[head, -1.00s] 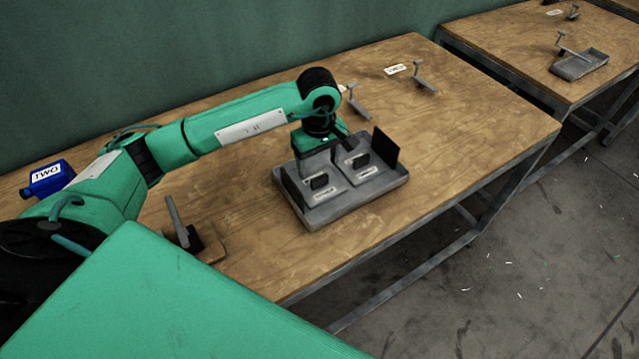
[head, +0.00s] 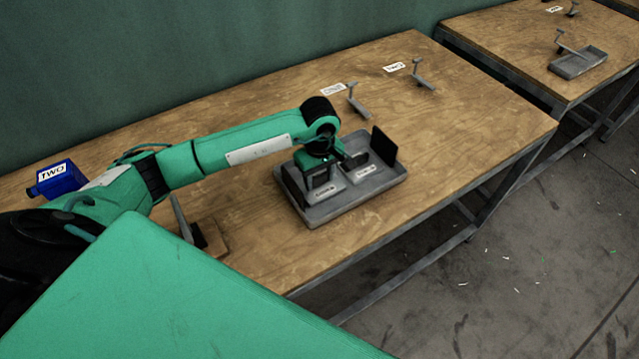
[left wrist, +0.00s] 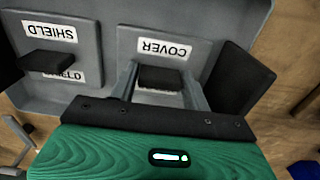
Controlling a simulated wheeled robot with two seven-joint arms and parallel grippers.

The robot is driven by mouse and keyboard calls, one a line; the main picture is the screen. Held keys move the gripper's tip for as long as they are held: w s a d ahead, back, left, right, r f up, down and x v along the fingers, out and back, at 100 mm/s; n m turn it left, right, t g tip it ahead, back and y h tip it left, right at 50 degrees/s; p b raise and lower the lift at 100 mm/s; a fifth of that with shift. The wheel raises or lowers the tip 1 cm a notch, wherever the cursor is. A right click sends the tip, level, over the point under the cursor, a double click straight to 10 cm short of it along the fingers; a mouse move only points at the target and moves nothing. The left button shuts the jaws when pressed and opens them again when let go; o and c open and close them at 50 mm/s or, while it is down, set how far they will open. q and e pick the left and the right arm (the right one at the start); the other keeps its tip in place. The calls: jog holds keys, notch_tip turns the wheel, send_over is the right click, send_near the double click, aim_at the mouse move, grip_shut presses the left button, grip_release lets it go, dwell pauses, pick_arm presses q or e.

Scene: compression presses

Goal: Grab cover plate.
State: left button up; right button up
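The cover plate (left wrist: 205,47) is a grey plate in the left wrist view, with a label reading COVER and a black handle (left wrist: 160,78). In the head view it is the left of two plates in the grey tray (head: 340,207). My left gripper (head: 321,184) points down over it. In the left wrist view its two grey fingers (left wrist: 160,84) stand on either side of the black handle, apart and open. In the head view the gripper hides the handle. My right gripper is not in view.
The plate labelled SHIELD (left wrist: 85,28) lies beside it, with its own black handle (left wrist: 45,60). A dark upright panel (head: 385,146) stands at the tray's right end. Grey stands (head: 358,105) and a blue TWO container (head: 56,178) are on the wooden table (head: 455,120).

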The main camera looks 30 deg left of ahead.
pick_arm(q)
jog(key=c, duration=0.9)
jog(key=shift+r, duration=0.1)
